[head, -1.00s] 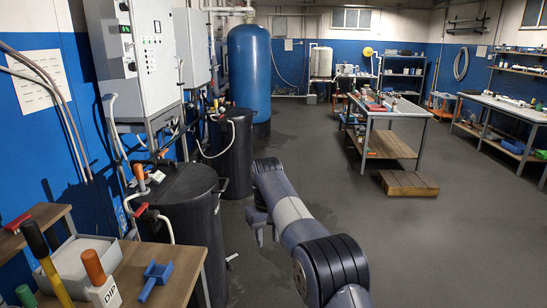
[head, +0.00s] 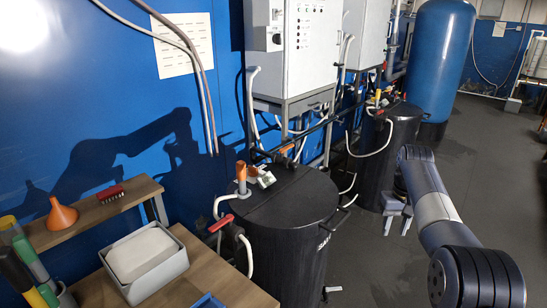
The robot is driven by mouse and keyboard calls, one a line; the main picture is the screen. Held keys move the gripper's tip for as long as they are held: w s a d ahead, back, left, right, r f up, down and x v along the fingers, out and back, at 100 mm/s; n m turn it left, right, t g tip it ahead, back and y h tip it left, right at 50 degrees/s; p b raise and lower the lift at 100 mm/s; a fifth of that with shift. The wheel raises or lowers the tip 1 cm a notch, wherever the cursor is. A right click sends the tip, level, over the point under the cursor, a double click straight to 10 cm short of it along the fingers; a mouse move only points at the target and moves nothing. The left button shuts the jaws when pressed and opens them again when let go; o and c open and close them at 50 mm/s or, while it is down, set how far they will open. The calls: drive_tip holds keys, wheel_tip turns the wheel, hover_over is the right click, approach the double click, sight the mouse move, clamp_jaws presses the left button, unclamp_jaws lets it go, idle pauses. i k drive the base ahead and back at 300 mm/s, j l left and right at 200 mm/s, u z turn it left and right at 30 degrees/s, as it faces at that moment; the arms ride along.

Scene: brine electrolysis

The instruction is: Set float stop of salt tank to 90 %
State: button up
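The black salt tank (head: 283,245) stands in the middle of the head view, with part of a white label visible on its right side. On its round lid sits an upright orange-topped fitting (head: 241,175) with a small pale block (head: 266,179) beside it; I cannot tell for sure which is the float stop, and no scale is readable. A red-handled valve (head: 221,223) with a white hose is at the tank's left edge. My gripper (head: 397,226) hangs empty to the right of the tank, fingers pointing down and apart, touching nothing.
A wooden bench (head: 212,279) with a grey tub (head: 158,283) is at the lower left, and a shelf with an orange funnel (head: 61,213) is behind it. A second black tank (head: 401,140) and a blue vessel (head: 440,65) stand behind. Grey cabinets hang above. Floor at right is clear.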

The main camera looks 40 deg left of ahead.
sight(253, 172)
drive_tip(key=i+u, duration=0.3)
drive_tip(key=i, duration=0.2)
drive_tip(key=i+l+u, duration=0.1)
drive_tip(key=i+u, duration=0.2)
drive_tip(key=i, duration=0.15)
drive_tip(key=i+l+u, duration=0.3)
drive_tip(key=i, duration=0.2)
drive_tip(key=i+j+u, duration=0.25)
drive_tip(key=i+u, duration=0.2)
drive_tip(key=i+j+u, duration=0.1)
drive_tip(key=i+u, duration=0.3)
